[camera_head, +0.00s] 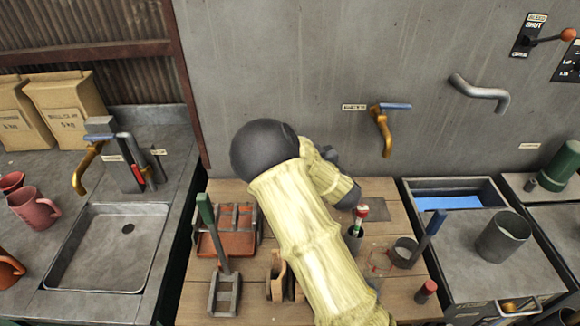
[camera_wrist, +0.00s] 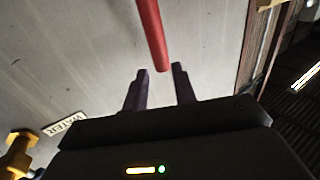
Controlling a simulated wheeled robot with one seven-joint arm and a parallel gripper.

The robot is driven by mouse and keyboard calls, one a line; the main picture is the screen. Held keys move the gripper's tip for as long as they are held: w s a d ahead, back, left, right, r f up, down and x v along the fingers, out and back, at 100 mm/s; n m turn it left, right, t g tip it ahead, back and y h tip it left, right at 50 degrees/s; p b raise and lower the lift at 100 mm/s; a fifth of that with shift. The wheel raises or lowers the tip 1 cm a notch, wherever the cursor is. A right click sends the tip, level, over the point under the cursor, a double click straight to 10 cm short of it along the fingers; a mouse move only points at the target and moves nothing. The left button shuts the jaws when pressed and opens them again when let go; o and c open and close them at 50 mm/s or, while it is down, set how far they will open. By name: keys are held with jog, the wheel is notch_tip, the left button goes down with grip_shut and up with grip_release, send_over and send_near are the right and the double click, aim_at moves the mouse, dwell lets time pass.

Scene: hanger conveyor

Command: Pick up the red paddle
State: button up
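A red bar (camera_wrist: 152,35), which looks like the handle of the red paddle, comes down from the top edge of the wrist view. Its lower end is at the gap between my fingertips; I cannot tell how far away it is in depth. My gripper (camera_wrist: 160,76) has its two dark fingers apart, with wall visible between them. No grip on the bar shows. The rest of the paddle is out of the wrist view. In the head view my yellow-sleeved arm hides the gripper, and I cannot make out the paddle.
A wooden table (camera_head: 200,300) carries a green-handled tool (camera_head: 213,230), a blue-handled tool (camera_head: 432,228), a red-topped item (camera_head: 362,211) and a small red-capped jar (camera_head: 427,290). A sink (camera_head: 105,240) is at left. Taps (camera_head: 382,130) project from the wall behind.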

jog(key=shift+s+r, duration=0.15)
jog(key=shift+p+x, duration=0.45)
jog(key=shift+x, duration=0.75)
jog(key=p+x, duration=0.2)
jog(key=x, duration=0.3)
jog(key=shift+a, duration=0.1)
grip_shut()
